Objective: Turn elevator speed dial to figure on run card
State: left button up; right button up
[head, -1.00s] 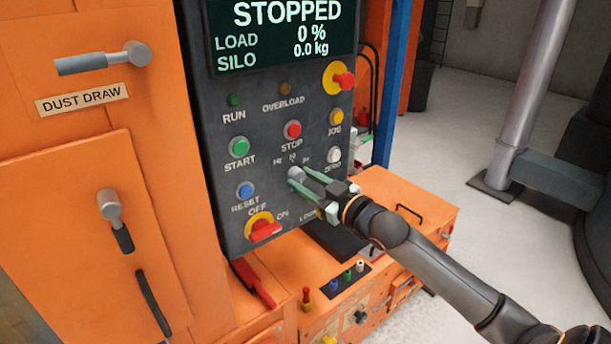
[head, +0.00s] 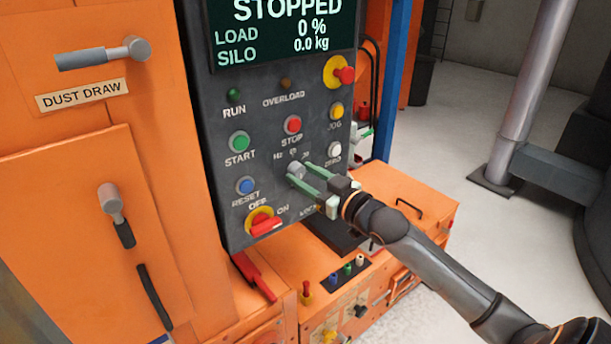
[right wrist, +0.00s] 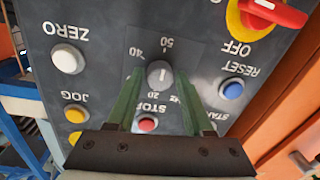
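The speed dial (head: 296,169) is a small grey knob on the dark control panel, below the red STOP button. In the right wrist view the dial (right wrist: 159,74) appears upside down, with a pale line running nearly up and down in the picture. Marks 40 and 50 show above it and 20 below. I cannot tell which mark the line indicates. My right gripper (head: 303,174) has its two green fingers on either side of the dial. In the right wrist view the gripper (right wrist: 159,80) shows gaps beside the knob. No run card is recognisable. My left gripper is not in view.
The display (head: 290,28) reads STOPPED, 0 %, 0.0 kg. START (head: 239,141), STOP (head: 293,124), RESET (head: 245,186) and ZERO (head: 334,149) buttons surround the dial. A red rotary switch (head: 265,224) is lower left. An orange cabinet (head: 410,205) stands below and right.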

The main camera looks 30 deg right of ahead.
jog(key=shift+o, duration=1.2)
jog(key=shift+s+d+f, duration=0.1)
jog(key=shift+s, duration=0.45)
jog(key=s+d+b, duration=0.1)
jog(key=s+b, duration=0.1)
jog(key=s, duration=0.9)
jog(key=shift+s+d, duration=0.15)
jog(key=shift+d, duration=0.15)
